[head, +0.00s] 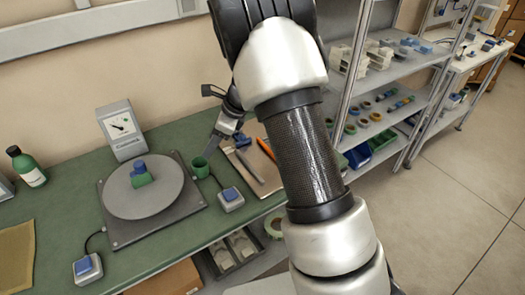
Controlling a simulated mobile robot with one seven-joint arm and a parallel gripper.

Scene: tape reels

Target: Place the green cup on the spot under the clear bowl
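The small green cup (201,168) stands on the green bench in the head view, at the right edge of the grey square base under a round plate. My gripper (209,151) points down and to the left, just above and to the right of the cup. Its fingertips are small here, and I cannot tell whether they touch the cup or how far apart they are. I cannot make out a clear bowl or a spot under one.
The round grey plate (120,198) bears a green block (143,180) and a blue block (139,168). A dial gauge box (122,128) stands behind it. Blue-topped switch boxes (231,199) (87,268) flank it. A green bottle (27,166) stands left. My arm hides part of the bench.

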